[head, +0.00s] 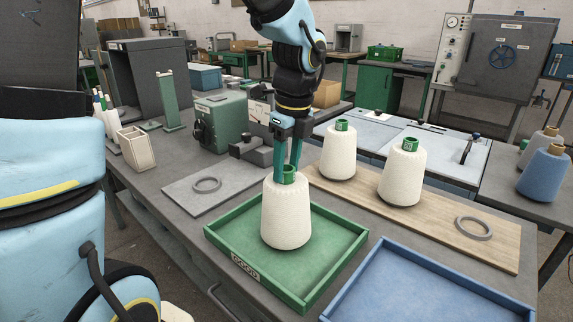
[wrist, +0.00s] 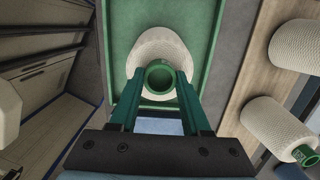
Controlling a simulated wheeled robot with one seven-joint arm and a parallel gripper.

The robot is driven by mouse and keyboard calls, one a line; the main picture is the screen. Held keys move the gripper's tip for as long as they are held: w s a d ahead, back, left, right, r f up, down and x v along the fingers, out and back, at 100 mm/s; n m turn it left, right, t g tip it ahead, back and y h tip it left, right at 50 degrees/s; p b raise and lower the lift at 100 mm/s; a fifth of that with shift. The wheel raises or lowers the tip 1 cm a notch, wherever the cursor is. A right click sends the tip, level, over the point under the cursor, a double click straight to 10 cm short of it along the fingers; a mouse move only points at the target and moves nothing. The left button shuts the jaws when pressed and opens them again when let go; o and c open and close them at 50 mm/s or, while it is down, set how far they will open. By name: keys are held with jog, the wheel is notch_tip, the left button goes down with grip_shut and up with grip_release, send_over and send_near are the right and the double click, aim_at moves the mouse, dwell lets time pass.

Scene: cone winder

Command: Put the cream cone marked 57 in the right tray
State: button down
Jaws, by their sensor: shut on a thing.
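My gripper (head: 288,172) points down and is shut on the green tube top of a cream cone (head: 286,215). The cone is upright over the middle of the green tray (head: 222,252); I cannot tell whether its base touches the floor. The wrist view shows the same cone (wrist: 150,50) below the fingers (wrist: 160,78). No number on it is readable. The blue tray (head: 440,258), to the right, is empty in its visible part. Two more cream cones, one at the back (head: 338,155) and one further right (head: 402,178), stand on a wooden board.
A grey ring (head: 474,228) lies on the wooden board (head: 500,250), another (head: 207,185) on a grey plate at left. A green machine (head: 220,122) and a cream bin (head: 136,148) stand behind. A blue cone (head: 543,175) stands at far right.

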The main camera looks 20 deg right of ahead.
jog(key=shift+c, duration=1.8)
grip_release()
jog(key=shift+f, duration=0.1)
notch_tip(320, 180, up, 12)
jog(key=s, duration=0.1)
jog(key=w+a+f+n, duration=0.1)
jog(key=a+f+n, duration=0.7)
jog(key=a+n, duration=0.5)
jog(key=w+a+f+n, duration=0.1)
jog(key=a+f+n, duration=0.8)
jog(key=n, duration=0.7)
jog(key=a, duration=0.3)
jog(key=shift+w+a+h, duration=0.2)
jog(key=shift+a+h, duration=0.15)
jog(key=shift+h, duration=0.05)
